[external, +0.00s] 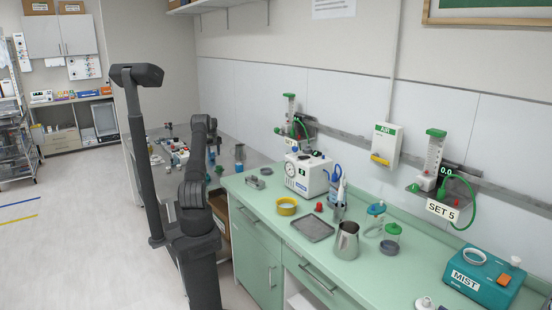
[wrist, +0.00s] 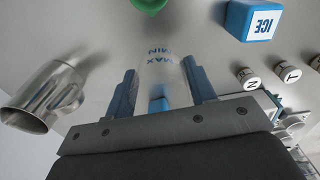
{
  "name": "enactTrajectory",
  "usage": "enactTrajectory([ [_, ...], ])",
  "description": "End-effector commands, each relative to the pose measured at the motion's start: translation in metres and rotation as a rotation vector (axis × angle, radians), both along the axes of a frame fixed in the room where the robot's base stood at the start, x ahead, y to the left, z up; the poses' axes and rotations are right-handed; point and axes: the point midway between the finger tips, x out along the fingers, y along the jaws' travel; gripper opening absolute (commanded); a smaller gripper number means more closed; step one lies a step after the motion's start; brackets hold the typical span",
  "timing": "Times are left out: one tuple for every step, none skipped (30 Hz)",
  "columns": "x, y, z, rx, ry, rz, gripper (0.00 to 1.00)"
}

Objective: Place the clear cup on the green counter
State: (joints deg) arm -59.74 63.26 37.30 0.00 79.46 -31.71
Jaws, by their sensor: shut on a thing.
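The clear cup (wrist: 160,68) with blue MAX and MIN marks is between the two blue fingers of my gripper (wrist: 162,88) in the wrist view. My gripper is shut on it. A grey surface is behind the cup in that view. In the external view my arm reaches over the grey metal table at the back, left of the green counter (external: 405,275). There the gripper is mostly hidden by my arm, and I cannot make out the cup.
The counter holds a white gauge box (external: 308,174), yellow ring (external: 287,207), dark tray (external: 313,229), metal jug (external: 347,243), green-lidded jar (external: 391,238) and teal MIST box (external: 482,275). A metal jug (wrist: 42,97) and blue ICE box (wrist: 252,20) are near my gripper.

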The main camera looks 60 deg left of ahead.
Motion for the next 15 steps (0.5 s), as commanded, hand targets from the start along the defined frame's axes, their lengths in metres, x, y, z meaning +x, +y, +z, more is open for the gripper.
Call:
enactTrajectory([
  [-0.007, 0.011, -0.008, -0.001, 0.000, 0.005, 0.27],
  [-0.010, 0.016, -0.013, -0.002, 0.001, 0.004, 0.27],
  [-0.015, 0.024, -0.018, -0.001, 0.000, 0.003, 0.27],
  [-0.018, 0.029, -0.021, 0.000, 0.000, 0.003, 0.27],
  [-0.020, 0.033, -0.024, 0.000, 0.000, 0.003, 0.27],
  [-0.023, 0.039, -0.028, 0.000, 0.000, 0.003, 0.27],
  [-0.025, 0.043, -0.030, 0.000, 0.000, 0.002, 0.27],
  [-0.027, 0.045, -0.034, -0.001, 0.000, 0.001, 0.27],
  [-0.025, 0.042, -0.042, -0.002, 0.001, -0.001, 0.27],
  [-0.025, 0.042, -0.047, -0.002, 0.001, -0.001, 0.27],
  [-0.025, 0.042, -0.051, -0.002, 0.001, -0.001, 0.27],
  [-0.025, 0.042, -0.055, -0.001, 0.000, -0.001, 0.27],
  [-0.025, 0.042, -0.058, 0.000, 0.000, -0.001, 0.27],
  [-0.025, 0.042, -0.060, 0.000, 0.000, -0.001, 0.27],
  [-0.025, 0.042, -0.062, 0.000, 0.000, 0.000, 0.27],
])
